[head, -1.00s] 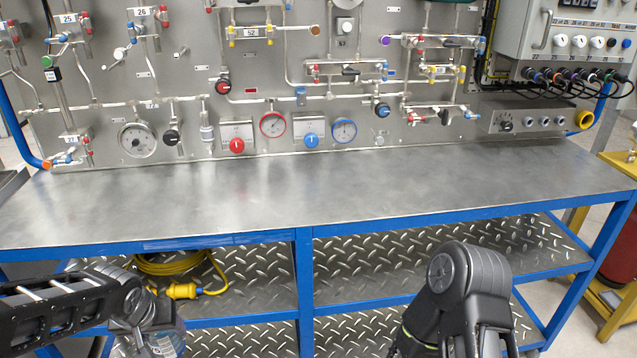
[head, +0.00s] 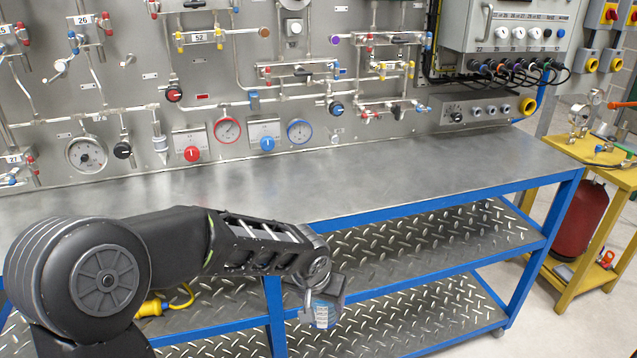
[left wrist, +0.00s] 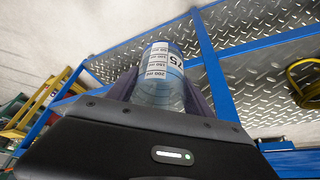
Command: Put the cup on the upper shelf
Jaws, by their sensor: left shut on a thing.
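The cup (left wrist: 160,75) is clear, with a pale label of printed marks and a blue tint, and sits between the fingers of my left gripper (left wrist: 160,95) in the left wrist view. In the head view, my left gripper (head: 322,290) is shut on the cup (head: 322,315), in front of the bench's shelves; the cup is partly hidden there. The upper shelf (head: 430,245) is a diamond-plate surface with a blue frame, below the bench top. It also shows in the left wrist view (left wrist: 265,75). My right gripper is out of view.
A lower diamond-plate shelf (head: 420,322) lies beneath. A blue post (head: 275,318) divides the bays. A yellow cable (head: 165,305) lies in the left bay, partly behind my arm. The right bay looks clear. A yellow stand (head: 590,225) with a red cylinder is at the right.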

